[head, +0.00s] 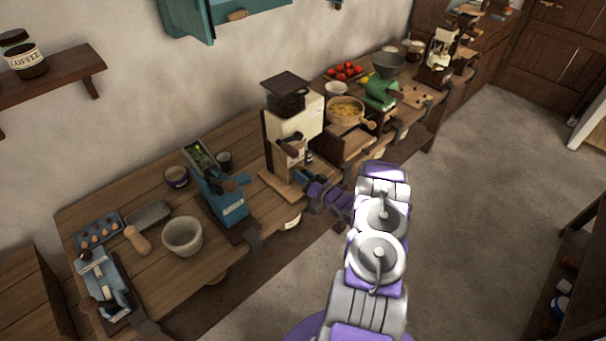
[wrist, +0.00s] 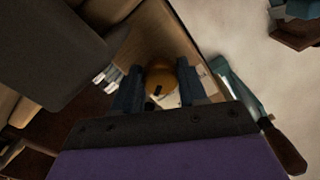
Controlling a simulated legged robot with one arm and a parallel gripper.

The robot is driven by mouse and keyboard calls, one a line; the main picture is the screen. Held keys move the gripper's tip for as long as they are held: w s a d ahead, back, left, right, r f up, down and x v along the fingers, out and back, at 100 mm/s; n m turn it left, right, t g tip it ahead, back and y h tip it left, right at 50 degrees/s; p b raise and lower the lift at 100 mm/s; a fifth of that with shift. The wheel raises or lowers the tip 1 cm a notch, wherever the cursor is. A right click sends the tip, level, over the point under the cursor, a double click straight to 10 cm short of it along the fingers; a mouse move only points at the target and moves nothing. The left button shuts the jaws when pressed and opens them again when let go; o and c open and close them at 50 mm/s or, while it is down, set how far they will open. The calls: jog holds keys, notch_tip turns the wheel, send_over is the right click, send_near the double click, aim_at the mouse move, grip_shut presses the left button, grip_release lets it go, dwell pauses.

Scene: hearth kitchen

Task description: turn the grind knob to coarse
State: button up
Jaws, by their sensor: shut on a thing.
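The coffee grinder (head: 308,112) is a tall cream-and-wood box with a dark hopper on top, standing on the bench at mid picture in the head view. My gripper (head: 302,176) is at its lower front. In the wrist view the grind knob (wrist: 162,78) is a round, golden-brown thing with a small dark mark near its lower edge. My gripper's two dark blue fingers stand on either side of it, shut on it. In the head view the knob cannot be made out behind the fingers. The knob's scale cannot be read.
A blue mill (head: 228,205) and a grey-white bowl (head: 182,237) stand to the left on the bench. A wooden bowl of yellow bits (head: 345,110) and a green grinder (head: 381,92) stand to the right. The floor (head: 470,220) right of my arm is clear.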

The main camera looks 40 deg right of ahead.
jog(key=shift+d+r+m, duration=0.2)
jog(key=shift+r+m, duration=0.05)
jog(key=shift+m, duration=0.15)
jog(key=o, duration=1.1)
jog(key=shift+f, duration=0.2)
jog(key=shift+c, duration=0.2)
jog(key=shift+s, duration=0.15)
jog(key=s+d+p, duration=0.1)
jog(key=s, duration=1.6)
jog(key=shift+d+p, duration=0.25)
jog(key=shift+p, duration=0.1)
jog(key=shift+f, duration=0.1)
